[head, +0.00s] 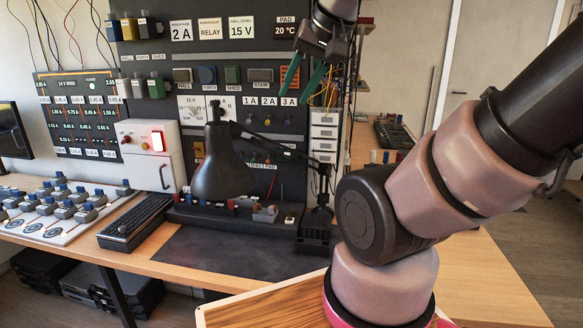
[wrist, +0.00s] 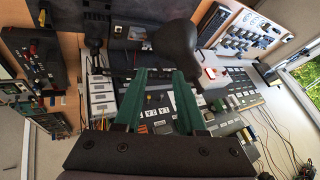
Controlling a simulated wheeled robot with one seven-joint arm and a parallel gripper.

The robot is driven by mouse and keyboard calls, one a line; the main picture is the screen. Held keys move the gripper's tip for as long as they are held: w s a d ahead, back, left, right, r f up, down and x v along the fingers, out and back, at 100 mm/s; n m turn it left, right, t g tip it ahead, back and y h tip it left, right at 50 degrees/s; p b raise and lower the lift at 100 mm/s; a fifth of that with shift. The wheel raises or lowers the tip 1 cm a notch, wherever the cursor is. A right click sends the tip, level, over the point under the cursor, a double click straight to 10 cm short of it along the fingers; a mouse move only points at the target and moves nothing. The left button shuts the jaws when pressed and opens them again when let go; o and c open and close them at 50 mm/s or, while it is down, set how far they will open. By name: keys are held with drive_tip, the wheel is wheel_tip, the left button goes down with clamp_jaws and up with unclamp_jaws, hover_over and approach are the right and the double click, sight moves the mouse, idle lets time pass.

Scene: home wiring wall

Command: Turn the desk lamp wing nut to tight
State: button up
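The desk lamp (head: 222,172) is black, with a wide shade hanging over the desk and a jointed arm running right to a base (head: 315,232). Its shade also shows in the wrist view (wrist: 176,40), beyond my fingertips. I cannot make out the wing nut clearly in either view; it is too small or hidden against the dark lamp arm. My gripper (head: 296,93) is up in front of the wall panel, above the lamp arm, pointing down. Its two green fingers stand apart with nothing between them, as the wrist view (wrist: 158,78) also shows.
A dark panel with labels and switches (head: 210,60) stands behind the lamp. A white box (head: 152,155), a keyboard (head: 135,222) and a board of knobs (head: 60,208) are at left. A dark mat (head: 225,255) in front of the lamp is mostly clear.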

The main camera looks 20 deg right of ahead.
drive_tip(key=w+f+m+g+y, duration=0.5)
drive_tip(key=w+f, duration=0.2)
drive_tip(key=f, duration=0.3)
drive_tip(key=m+t+h, duration=0.5)
drive_tip(key=m+t, duration=1.1)
drive_tip(key=m, duration=1)
approach(329, 171)
drive_tip(key=w, duration=0.8)
drive_tip(key=shift+a+r, duration=0.25)
drive_tip(key=shift+r, duration=0.2)
drive_tip(key=shift+c, duration=0.3)
clamp_jaws()
